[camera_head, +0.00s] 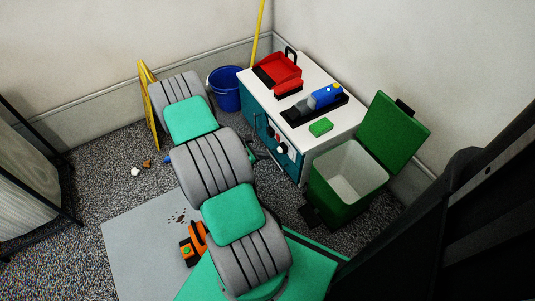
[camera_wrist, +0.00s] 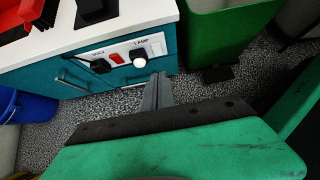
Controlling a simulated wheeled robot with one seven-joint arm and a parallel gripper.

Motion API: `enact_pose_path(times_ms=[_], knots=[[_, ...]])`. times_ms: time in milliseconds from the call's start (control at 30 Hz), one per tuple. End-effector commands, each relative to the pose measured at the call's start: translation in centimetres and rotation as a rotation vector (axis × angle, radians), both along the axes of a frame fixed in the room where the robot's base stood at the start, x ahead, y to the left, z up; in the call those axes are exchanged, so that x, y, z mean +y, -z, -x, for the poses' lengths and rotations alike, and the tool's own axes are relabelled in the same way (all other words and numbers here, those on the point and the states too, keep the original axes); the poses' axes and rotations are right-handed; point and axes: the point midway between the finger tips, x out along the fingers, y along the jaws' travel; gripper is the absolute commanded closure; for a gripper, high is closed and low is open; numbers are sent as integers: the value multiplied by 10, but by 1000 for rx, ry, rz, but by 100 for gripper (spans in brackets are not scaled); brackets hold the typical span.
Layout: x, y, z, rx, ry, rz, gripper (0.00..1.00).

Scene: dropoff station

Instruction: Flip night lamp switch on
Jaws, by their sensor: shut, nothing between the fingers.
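A small control panel is on the teal front of a white-topped cabinet (camera_head: 258,98); the cabinet also shows in the wrist view (camera_wrist: 75,45). The wrist view shows a printed LAMP label (camera_wrist: 142,42) with a round white piece (camera_wrist: 139,61) below it. Left of it are a red switch (camera_wrist: 117,58) and a black knob (camera_wrist: 100,66) by a DOCK label (camera_wrist: 98,52). I cannot tell the switch's state. My gripper (camera_wrist: 160,76) is shut and empty, its tips just below and right of the white piece in the picture; contact is unclear. In the head view my arm mostly hides the gripper.
A green bin (camera_head: 345,175) with its lid raised stands right of the cabinet. A blue bucket (camera_head: 225,90) is at its left. A red dustpan (camera_head: 278,70), a blue tool (camera_head: 326,95) and a green sponge (camera_head: 320,127) lie on top. A yellow sign (camera_head: 148,100) stands left.

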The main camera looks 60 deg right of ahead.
Motion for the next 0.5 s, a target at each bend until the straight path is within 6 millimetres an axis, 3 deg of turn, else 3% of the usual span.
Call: enact_pose_path(times_ms=[300,500], knots=[[-3,-8,7,-10,15,6,100],[0,7,5,-41,19,-21,100]])
